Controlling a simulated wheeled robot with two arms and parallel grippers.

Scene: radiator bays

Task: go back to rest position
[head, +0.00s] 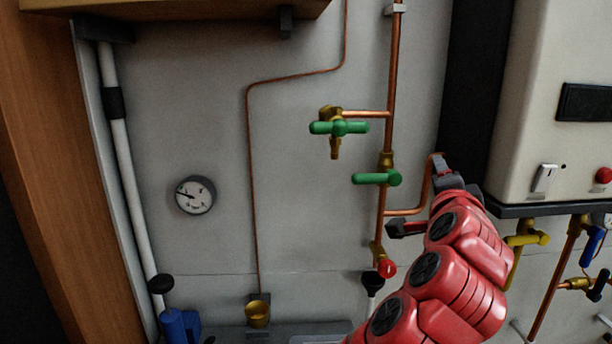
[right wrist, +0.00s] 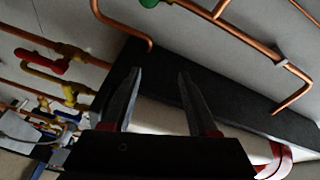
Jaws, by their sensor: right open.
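My right arm, red with black joints, reaches up from the bottom of the head view. Its gripper (head: 446,178) is in front of the wall, left of the white boiler (head: 549,150), near a bent copper pipe (head: 427,185). The arm partly hides the pipework behind it. In the right wrist view the two grey fingers of the gripper (right wrist: 160,80) stand apart with nothing between them. My left gripper is not in view.
Green-handled valves (head: 340,128) (head: 376,179) and a red-handled valve (head: 386,268) sit on the copper pipe left of my arm. A round gauge (head: 195,195) is on the wall. Yellow (head: 527,239) and blue (head: 592,246) handles are under the boiler. The wall's middle is mostly clear.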

